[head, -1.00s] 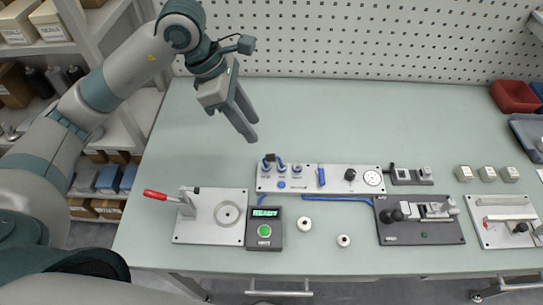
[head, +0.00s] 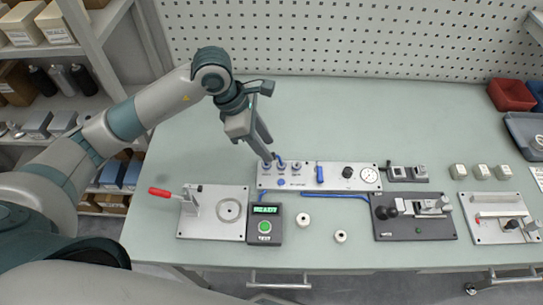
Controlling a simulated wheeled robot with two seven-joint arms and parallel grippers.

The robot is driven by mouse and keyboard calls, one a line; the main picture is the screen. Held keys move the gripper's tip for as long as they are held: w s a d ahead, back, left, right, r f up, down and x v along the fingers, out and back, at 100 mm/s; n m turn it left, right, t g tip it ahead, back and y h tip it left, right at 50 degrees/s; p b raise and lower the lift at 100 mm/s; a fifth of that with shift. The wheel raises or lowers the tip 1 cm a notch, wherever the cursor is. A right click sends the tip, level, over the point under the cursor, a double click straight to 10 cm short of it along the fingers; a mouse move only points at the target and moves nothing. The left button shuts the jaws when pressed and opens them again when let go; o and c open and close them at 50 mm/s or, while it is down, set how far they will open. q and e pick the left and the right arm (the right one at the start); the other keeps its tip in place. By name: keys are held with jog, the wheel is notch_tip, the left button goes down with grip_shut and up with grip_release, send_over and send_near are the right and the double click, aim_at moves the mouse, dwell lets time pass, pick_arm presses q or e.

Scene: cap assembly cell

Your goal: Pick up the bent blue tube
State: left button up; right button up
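My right gripper is not in view.
A red-handled clamp fixture (head: 213,226) and a READY box (head: 264,228) stand in front of the panel. White round caps (head: 303,220) lie nearby. A dark fixture (head: 414,228) stands to the right. The table behind the panel is clear.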

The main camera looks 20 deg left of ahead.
pick_arm(q)
jog(key=shift+d+f+p, duration=0.2)
jog(key=shift+f+p, duration=0.3)
jog(key=shift+p, duration=0.05)
jog(key=p+x, duration=0.1)
jog(key=x, duration=0.2)
jog(key=shift+p, duration=0.35)
jog(key=shift+d+f, duration=0.1)
jog(key=shift+f, duration=0.4)
grip_shut()
